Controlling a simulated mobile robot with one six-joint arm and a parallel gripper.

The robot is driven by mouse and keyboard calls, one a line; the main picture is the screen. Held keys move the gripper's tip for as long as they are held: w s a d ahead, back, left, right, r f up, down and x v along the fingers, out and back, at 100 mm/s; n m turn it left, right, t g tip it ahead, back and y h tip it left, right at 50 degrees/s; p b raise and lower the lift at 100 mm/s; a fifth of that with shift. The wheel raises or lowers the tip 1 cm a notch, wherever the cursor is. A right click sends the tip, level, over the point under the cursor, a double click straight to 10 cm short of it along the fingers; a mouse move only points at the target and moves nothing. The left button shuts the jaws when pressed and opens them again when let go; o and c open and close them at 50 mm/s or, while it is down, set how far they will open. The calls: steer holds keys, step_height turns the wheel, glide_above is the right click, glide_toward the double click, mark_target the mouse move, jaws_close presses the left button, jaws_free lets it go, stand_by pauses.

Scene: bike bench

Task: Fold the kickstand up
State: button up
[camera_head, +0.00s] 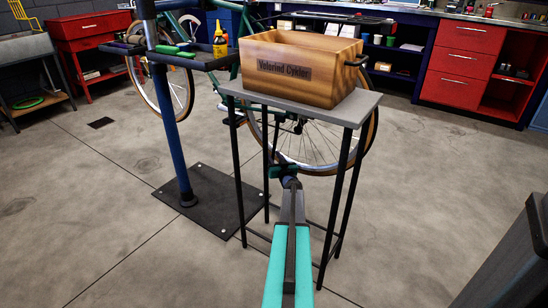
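A teal bicycle frame (233,74) hangs at a blue repair stand, partly hidden behind a wooden crate and a small table. Its rear wheel (318,150) shows below the tabletop, between the table legs. I cannot clearly make out the kickstand; the dark parts beside the wheel are small and partly covered. My arm reaches forward from the bottom middle, and my gripper (283,172) is at its far end, in front of the wheel as seen here. The gripper is small and dark in the picture, so I cannot tell whether it is open or touches anything.
The grey-topped table (352,108) with thin black legs carries the wooden crate (300,68), close around my arm's reach. The blue stand post (176,130) rises from a black base plate (212,200). A tool tray (205,62) hangs there.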

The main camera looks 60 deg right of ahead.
steer(key=shift+w+d, duration=0.35)
steer(key=shift+w, duration=0.05)
jaws_close()
steer(key=shift+d, duration=0.2)
steer(key=shift+a, duration=0.15)
steer(key=shift+a+r+p, duration=0.1)
steer(key=shift+a+p, duration=0.05)
steer(key=shift+p, duration=0.2)
